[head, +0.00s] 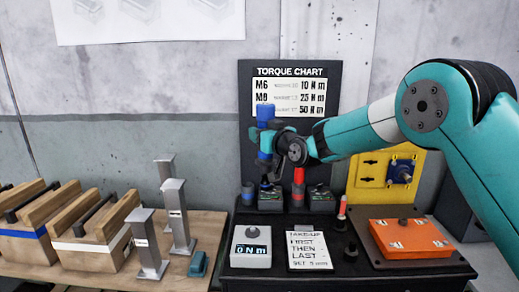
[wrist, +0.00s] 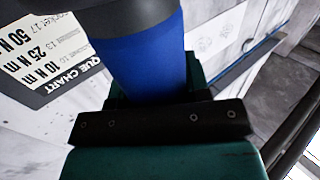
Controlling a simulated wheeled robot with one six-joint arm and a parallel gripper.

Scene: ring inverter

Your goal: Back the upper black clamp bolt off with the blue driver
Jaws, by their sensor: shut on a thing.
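The blue driver (head: 265,111) is upright in my gripper (head: 268,143), in front of the torque chart in the head view. My gripper is shut around its blue handle, which fills the upper middle of the wrist view (wrist: 147,62). The driver's lower end is over or just behind a dark holder (head: 270,199) on the black bench; I cannot tell whether it touches. I cannot clearly make out an upper black clamp bolt in either view.
A red driver (head: 298,180) stands close to the right of my gripper. A torque readout (head: 250,249), a note card (head: 309,251) and an orange plate (head: 411,238) sit on the bench. A yellow panel (head: 370,195) stands behind. Metal posts (head: 178,218) and wooden blocks (head: 92,245) are left.

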